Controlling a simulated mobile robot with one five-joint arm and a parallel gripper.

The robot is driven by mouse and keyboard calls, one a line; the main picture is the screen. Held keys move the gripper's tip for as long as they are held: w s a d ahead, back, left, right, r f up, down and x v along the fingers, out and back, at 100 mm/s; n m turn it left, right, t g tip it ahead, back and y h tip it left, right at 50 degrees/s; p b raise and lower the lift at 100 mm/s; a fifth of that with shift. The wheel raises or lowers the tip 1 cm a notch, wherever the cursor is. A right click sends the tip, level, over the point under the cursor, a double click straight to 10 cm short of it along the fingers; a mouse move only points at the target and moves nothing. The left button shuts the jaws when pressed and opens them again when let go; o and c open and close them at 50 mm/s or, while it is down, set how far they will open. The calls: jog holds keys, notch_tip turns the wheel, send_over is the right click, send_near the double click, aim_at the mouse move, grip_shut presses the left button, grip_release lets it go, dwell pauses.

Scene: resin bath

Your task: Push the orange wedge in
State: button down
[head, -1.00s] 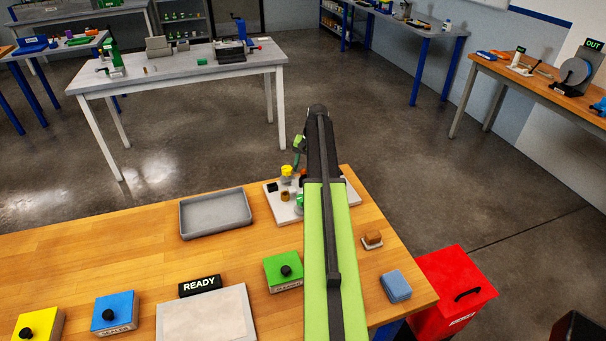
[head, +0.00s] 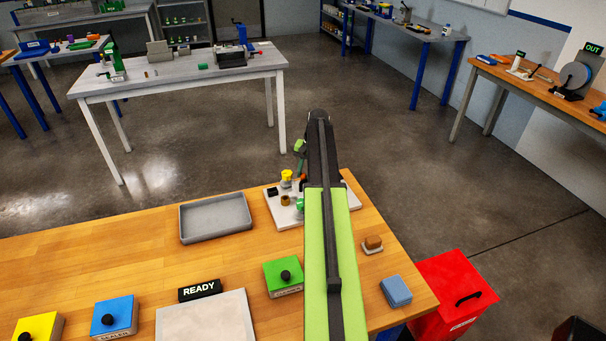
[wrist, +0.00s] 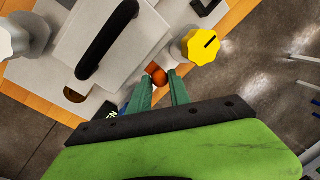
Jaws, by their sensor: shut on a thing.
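In the wrist view, my gripper (wrist: 160,82) has its two green fingers close around a small rounded orange piece, the orange wedge (wrist: 158,74), at their tips. The wedge is at the edge of a pale fixture with a black handle (wrist: 108,40). How deep the wedge sits in the fixture cannot be told. A yellow knob (wrist: 200,46) stands just right of the fingertips.
A grey tray (head: 215,218) lies left of the fixture. Green (head: 284,276), blue (head: 114,314) and yellow (head: 38,326) button boxes stand along the wooden bench. A brown block (head: 373,243) and a blue block (head: 396,291) lie right of my arm. A red bin (head: 455,290) stands beyond the bench edge.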

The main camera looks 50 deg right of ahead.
jog(key=shift+w+a, duration=0.15)
jog(key=shift+a, duration=0.05)
dwell(0.5)
jog(key=c, duration=1.2)
grip_release()
jog(key=shift+a, duration=0.1)
jog(key=shift+c, duration=0.2)
jog(key=shift+s, duration=0.2)
notch_tip(320, 180, up, 17)
jog(key=s+d+p, duration=0.2)
jog(key=s+p, duration=0.1)
jog(key=p, duration=1.4)
